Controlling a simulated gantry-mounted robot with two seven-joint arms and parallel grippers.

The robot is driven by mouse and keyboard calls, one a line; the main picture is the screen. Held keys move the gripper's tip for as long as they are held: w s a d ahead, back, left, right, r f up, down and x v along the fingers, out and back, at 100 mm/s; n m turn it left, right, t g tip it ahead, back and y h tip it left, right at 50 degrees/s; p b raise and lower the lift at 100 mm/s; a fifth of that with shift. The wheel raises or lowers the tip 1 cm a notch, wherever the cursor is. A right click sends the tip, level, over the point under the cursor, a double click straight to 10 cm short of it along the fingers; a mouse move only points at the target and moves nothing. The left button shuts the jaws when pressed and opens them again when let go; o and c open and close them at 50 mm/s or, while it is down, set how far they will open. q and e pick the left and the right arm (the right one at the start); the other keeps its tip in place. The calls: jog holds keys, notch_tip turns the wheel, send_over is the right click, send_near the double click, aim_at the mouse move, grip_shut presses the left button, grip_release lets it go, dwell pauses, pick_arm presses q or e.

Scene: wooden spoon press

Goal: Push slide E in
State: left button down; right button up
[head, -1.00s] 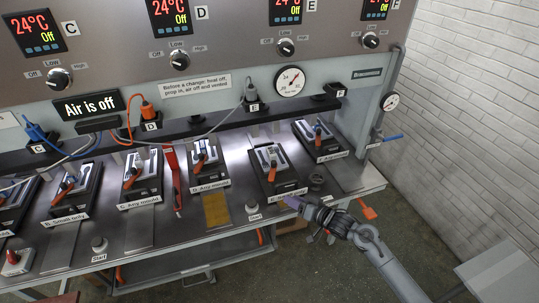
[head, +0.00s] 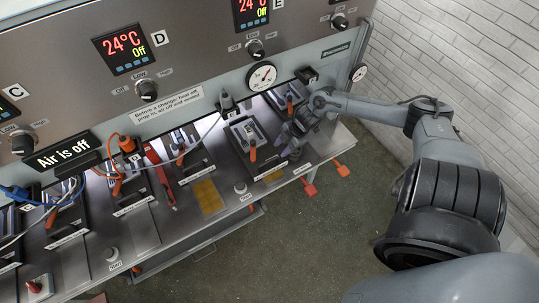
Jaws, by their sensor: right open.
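Slide E (head: 245,135) is a dark mould block with a grey top and an orange handle (head: 252,153), on the press bench under the gauge. A label plate (head: 267,162) and a yellowish strip (head: 272,177) lie in front of it. My right gripper (head: 287,150) is open, pointing down just right of the block, over the bench near its front edge. It partly covers the area between slide E and the station to its right. I cannot tell whether it touches anything. My left gripper is not in view.
The neighbouring station (head: 286,97) stands close behind my right gripper. A red bar (head: 159,176) and a yellow plate (head: 208,196) lie to the left. Orange pedals (head: 309,188) stick out below the front edge. The floor in front is clear. A sign (head: 62,151) reads "Air is off".

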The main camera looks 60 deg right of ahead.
aim_at(270, 161)
jog(key=x, duration=0.9)
jog(key=shift+w+b, duration=0.1)
jog(key=shift+b, duration=0.25)
grip_shut()
